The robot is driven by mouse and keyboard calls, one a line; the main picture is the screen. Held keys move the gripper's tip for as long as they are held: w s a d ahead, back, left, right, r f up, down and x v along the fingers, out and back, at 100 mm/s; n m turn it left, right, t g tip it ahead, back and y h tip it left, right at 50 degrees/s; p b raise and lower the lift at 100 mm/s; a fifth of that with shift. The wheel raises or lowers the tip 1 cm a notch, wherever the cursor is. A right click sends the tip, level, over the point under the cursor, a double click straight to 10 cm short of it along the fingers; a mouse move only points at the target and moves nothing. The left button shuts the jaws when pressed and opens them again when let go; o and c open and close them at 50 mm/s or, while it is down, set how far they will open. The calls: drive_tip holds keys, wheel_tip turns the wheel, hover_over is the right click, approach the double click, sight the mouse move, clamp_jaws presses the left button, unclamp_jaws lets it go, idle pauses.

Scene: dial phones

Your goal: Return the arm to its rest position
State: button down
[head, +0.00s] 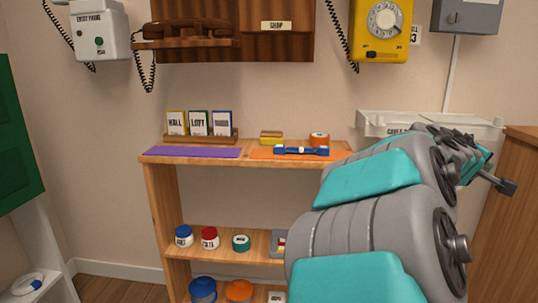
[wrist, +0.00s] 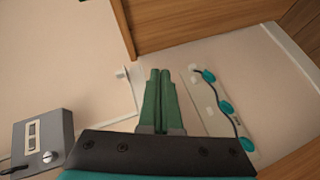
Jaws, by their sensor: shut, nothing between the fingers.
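My gripper (wrist: 159,74) shows in the wrist view with its two green fingers together and nothing between them. The fingers stand out in front of a pale wall surface and touch no object that I can see. In the head view my grey and teal arm stretches across the lower right toward the wall. It covers the right part of the wooden shelf (head: 160,200) and part of a white labelled tray (head: 400,117). The fingers cannot be made out clearly there.
A yellow dial phone (head: 385,22), a white phone (head: 100,32) and a brown handset (head: 188,29) hang on the wall. A grey box (wrist: 42,142) and a strip with teal pieces (wrist: 215,105) lie near the fingers. A wooden cabinet (head: 515,230) stands right.

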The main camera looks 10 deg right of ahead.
drive_tip(key=s+a+f+g+y+p, duration=0.1)
drive_tip(key=s+a+f+g+y, duration=0.2)
drive_tip(key=a+f, duration=0.5)
drive_tip(key=s+a+f+m+y+p, duration=0.1)
drive_tip(key=s+a+f+y, duration=0.2)
drive_tip(key=s+a+f, duration=0.35)
drive_tip(key=s+a+f+g+y+p, duration=0.1)
drive_tip(key=s+a+f+g+y, duration=0.15)
drive_tip(key=a+f, duration=0.65)
drive_tip(key=s+a+r+g+y+p, duration=0.1)
drive_tip(key=s+a+r+y+p, duration=0.1)
drive_tip(key=s+a, duration=0.5)
drive_tip(key=s+a+r+g+y+p, duration=0.1)
drive_tip(key=s+a+r+y+p, duration=0.2)
drive_tip(key=s+a+p, duration=0.2)
drive_tip(key=s+a, duration=0.3)
drive_tip(key=a, duration=0.2)
drive_tip(key=shift+r, duration=0.25)
